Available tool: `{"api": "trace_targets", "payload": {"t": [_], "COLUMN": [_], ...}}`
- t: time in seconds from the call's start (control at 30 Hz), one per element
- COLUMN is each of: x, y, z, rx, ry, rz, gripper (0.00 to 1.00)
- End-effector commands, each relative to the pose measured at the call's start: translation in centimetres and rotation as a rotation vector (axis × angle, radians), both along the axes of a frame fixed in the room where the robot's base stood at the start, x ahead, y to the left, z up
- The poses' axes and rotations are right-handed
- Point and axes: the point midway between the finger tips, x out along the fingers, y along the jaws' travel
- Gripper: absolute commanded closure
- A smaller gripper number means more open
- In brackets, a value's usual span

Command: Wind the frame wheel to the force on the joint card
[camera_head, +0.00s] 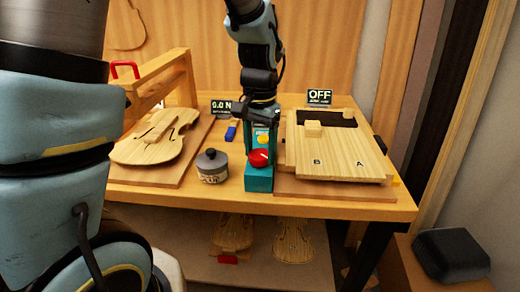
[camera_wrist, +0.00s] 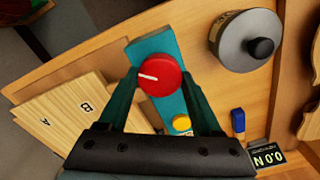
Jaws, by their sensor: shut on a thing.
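My gripper (camera_wrist: 160,80) is shut on a round red knob (camera_wrist: 161,77), one finger on each side. The knob has a white pointer line and sits on a teal box (camera_wrist: 150,48) with a yellow button (camera_wrist: 182,123). In the head view the red knob (camera_head: 258,158) shows below my gripper (camera_head: 260,147). A small display (camera_head: 222,106) behind reads 0.0 N. A wooden frame (camera_head: 165,72) with a red handle (camera_head: 125,69) stands at the left over a violin body (camera_head: 155,138). I cannot make out a joint card or tell which part is the frame wheel.
A lidded jar (camera_head: 212,167) stands close left of the teal box. A blue block (camera_head: 231,133) lies behind it. Wooden boards marked B and A (camera_head: 340,160) lie close on the right, with an OFF display (camera_head: 319,97) behind.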

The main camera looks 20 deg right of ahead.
Motion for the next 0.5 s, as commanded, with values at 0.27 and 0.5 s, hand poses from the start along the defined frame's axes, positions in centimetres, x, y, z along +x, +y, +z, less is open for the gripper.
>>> {"api": "trace_targets", "payload": {"t": [0.27, 0.5], "x": [0.05, 0.04], "y": [0.00, -0.02], "z": [0.08, 0.13], "rx": [-0.001, -0.001], "ry": [0.001, 0.001], "rz": [-0.087, -0.254], "gripper": [0.89, 0.89]}}
